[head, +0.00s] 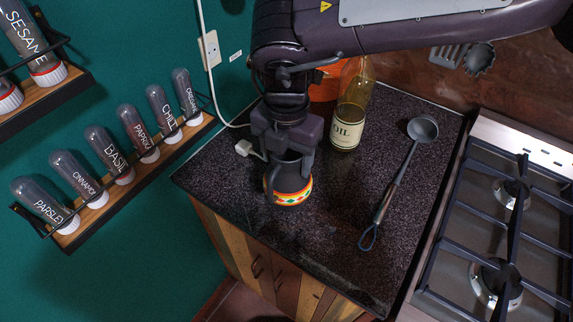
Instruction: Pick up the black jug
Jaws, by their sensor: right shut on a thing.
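The black jug (289,197) has a band of red, yellow, green and white pattern around it. It is at the left part of the dark speckled countertop (330,235), near its left edge. My right gripper (289,165) reaches down from above and is shut on the jug's upper part. The gripper hides part of the jug's rim. I cannot tell whether the jug's base touches the counter. My left gripper is not in view.
An oil bottle (347,126) stands just right of the gripper, with an orange object (325,86) behind it. A ladle (398,183) lies farther right, beside the gas stove (490,240). Spice jars (108,150) sit on a wall rack at left. The front counter is clear.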

